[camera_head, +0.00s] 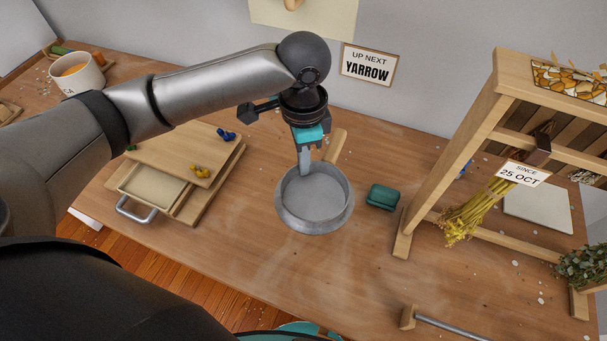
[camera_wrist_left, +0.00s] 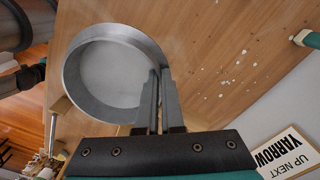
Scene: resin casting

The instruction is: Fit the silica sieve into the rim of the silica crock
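The silica sieve (camera_head: 314,205) is a round, shallow grey metal ring with a pale flat mesh-like inside. My left gripper (camera_head: 305,172) points down at the sieve's far rim. In the left wrist view its narrow fingers (camera_wrist_left: 158,98) are close together, with the rim of the sieve (camera_wrist_left: 75,80) between them. The sieve looks about level. I cannot make out the silica crock as a separate thing; it may be hidden under the sieve. My right gripper is not in view.
A wooden piece (camera_head: 335,146) lies behind the sieve. A teal block (camera_head: 382,197) is close on the right. A wooden rack (camera_head: 450,155) with yellow flowers stands further right, and a wooden box with a handled drawer (camera_head: 152,188) stands left. The table in front is mostly clear.

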